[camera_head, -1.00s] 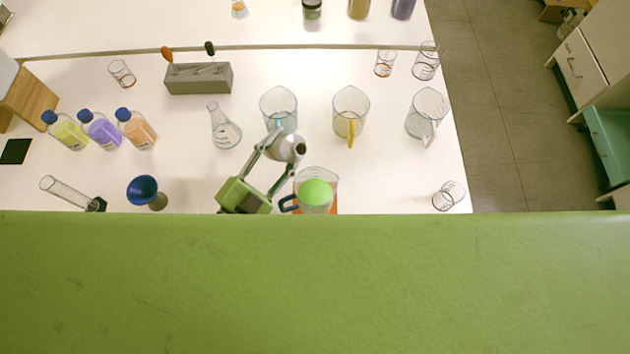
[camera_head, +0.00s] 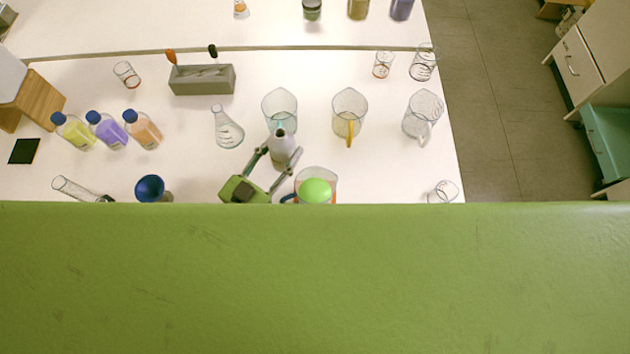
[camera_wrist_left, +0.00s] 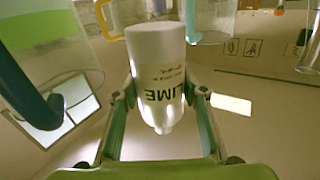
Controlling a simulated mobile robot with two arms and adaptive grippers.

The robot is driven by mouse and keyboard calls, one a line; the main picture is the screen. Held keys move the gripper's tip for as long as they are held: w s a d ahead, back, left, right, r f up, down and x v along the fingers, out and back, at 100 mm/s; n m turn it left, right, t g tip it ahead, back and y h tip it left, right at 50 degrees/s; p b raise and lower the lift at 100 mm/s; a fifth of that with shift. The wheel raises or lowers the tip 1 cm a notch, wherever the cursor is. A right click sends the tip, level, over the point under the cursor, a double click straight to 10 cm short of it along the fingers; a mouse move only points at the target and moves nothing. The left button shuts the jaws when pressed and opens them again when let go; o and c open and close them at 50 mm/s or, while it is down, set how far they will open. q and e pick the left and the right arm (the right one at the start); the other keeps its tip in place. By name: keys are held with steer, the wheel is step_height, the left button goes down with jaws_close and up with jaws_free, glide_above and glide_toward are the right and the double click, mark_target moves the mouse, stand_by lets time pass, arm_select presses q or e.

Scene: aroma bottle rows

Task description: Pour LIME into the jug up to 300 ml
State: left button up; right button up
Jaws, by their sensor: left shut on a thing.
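My left gripper (camera_head: 268,170) is shut on the white LIME bottle (camera_head: 283,152). The bottle (camera_wrist_left: 158,70) is about upright, its narrow neck at the top, and its lettering appears upside down in the left wrist view. The jug (camera_head: 330,177) with the blue handle stands just right of the gripper in the head view and holds bright green liquid (camera_head: 315,190). Part of this jug (camera_wrist_left: 80,30) shows at the left of the wrist view. Its scale cannot be read, and its lower part is hidden in the head view. My right gripper is not in view.
Behind stand jugs with a teal handle (camera_head: 280,103), a yellow handle (camera_head: 350,105) and a clear handle (camera_head: 424,110). A flask (camera_head: 228,132), a blue funnel (camera_head: 150,187), three blue-capped bottles (camera_head: 107,131) and a grey rack (camera_head: 203,80) stand left.

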arm_select(q)
steer(key=shift+w+f+n, duration=0.1)
steer(key=shift+f+n, duration=0.1)
steer(key=shift+n, duration=0.1)
steer(key=shift+r, duration=0.1)
steer(key=shift+w+a+r+p, duration=0.25)
steer(key=shift+a+r+p, duration=0.05)
steer(key=shift+r+p, duration=0.15)
steer(key=w+a+r+p, duration=0.1)
steer(key=r, duration=0.1)
steer(key=w+a+r+p, duration=0.2)
steer(key=shift+d, duration=0.1)
stand_by(0.4)
